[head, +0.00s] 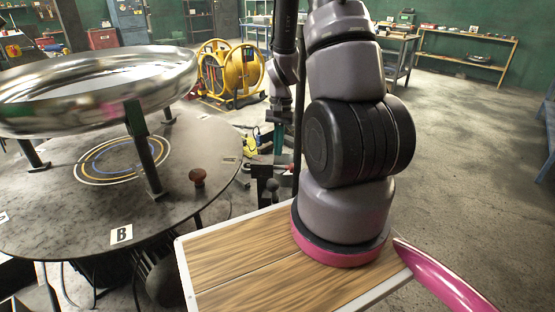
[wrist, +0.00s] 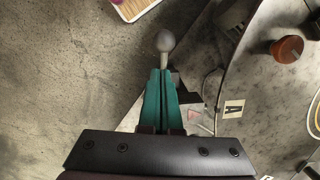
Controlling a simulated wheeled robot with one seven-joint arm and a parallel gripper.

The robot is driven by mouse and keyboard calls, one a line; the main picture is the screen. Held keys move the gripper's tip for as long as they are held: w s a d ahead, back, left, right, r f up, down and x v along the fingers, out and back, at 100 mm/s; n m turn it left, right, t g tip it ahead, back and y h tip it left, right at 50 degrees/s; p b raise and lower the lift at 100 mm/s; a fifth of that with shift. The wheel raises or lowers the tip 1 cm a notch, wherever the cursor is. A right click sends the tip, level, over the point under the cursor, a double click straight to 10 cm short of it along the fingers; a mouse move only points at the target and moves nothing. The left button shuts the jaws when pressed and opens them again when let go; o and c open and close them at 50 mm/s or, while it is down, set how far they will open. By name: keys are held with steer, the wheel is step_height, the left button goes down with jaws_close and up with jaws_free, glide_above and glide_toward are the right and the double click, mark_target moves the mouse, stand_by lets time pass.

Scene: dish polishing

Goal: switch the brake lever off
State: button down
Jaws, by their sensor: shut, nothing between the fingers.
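In the head view a small ball-ended lever (head: 272,186) stands by the right edge of the round table. My gripper (wrist: 163,72) has teal fingers pressed together with nothing between them. In the head view the teal fingers (head: 279,138) show partly behind my arm, close to the lever.
The round table (head: 60,220) carries a large polished metal dish (head: 100,85) on posts. A red-brown knob (head: 198,177) stands near its edge, and it also shows in the wrist view (wrist: 288,48). A yellow reel (head: 230,72) stands behind. Floor at right (head: 460,150) is clear.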

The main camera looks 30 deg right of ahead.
steer(key=shift+s+a+r, duration=0.1)
steer(key=shift+s+r, duration=0.1)
steer(key=shift+r, duration=0.65)
steer(key=shift+s+a+r, duration=0.1)
steer(key=shift+s+r, duration=0.1)
steer(key=shift+r, duration=0.6)
steer(key=a+r+n+t, duration=0.1)
steer(key=a+r+t, duration=0.1)
steer(key=r, duration=0.7)
steer(key=a+r+n+t, duration=0.1)
steer(key=a+r+t, duration=0.15)
steer(key=r, duration=0.65)
steer(key=s+a+r+t, duration=0.2)
steer(key=s+r, duration=0.3)
steer(key=r, duration=0.2)
steer(key=s+a+r+n+t, duration=0.1)
steer(key=s+a+r+t, duration=0.1)
steer(key=s+r, duration=0.4)
step_height(320, 180, up, 2)
steer(key=shift+a+r+n+y, duration=0.1)
steer(key=shift+a+n+y, duration=0.2)
steer(key=shift+a+y, duration=0.15)
steer(key=shift+s, duration=0.2)
